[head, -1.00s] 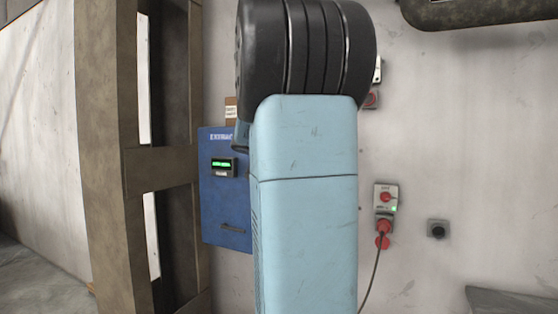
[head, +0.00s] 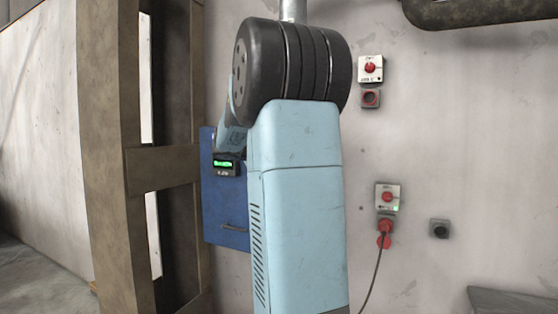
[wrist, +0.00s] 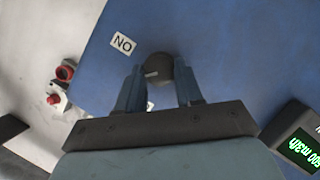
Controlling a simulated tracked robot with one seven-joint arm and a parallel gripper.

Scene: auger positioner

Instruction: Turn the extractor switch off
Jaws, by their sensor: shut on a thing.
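The extractor cabinet is a blue box on the wall in the head view (head: 225,205), partly covered by my arm. Its blue face fills much of the wrist view (wrist: 225,45). A dark round switch knob (wrist: 158,67) with a light mark sits on that face. My gripper (wrist: 160,77) is shut on the knob, one finger on each side. A white label reading "ON" (wrist: 123,43) lies left of the knob. Another white label (wrist: 150,106) shows partly between the fingers; its text is hidden. The gripper and knob are hidden in the head view.
A lit green display (head: 223,164) is on the cabinet, also at lower right in the wrist view (wrist: 300,146). Red-button boxes stand on the wall to the right, upper (head: 370,68) and lower (head: 387,197), the lower with a cable. A brown post (head: 108,150) stands left.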

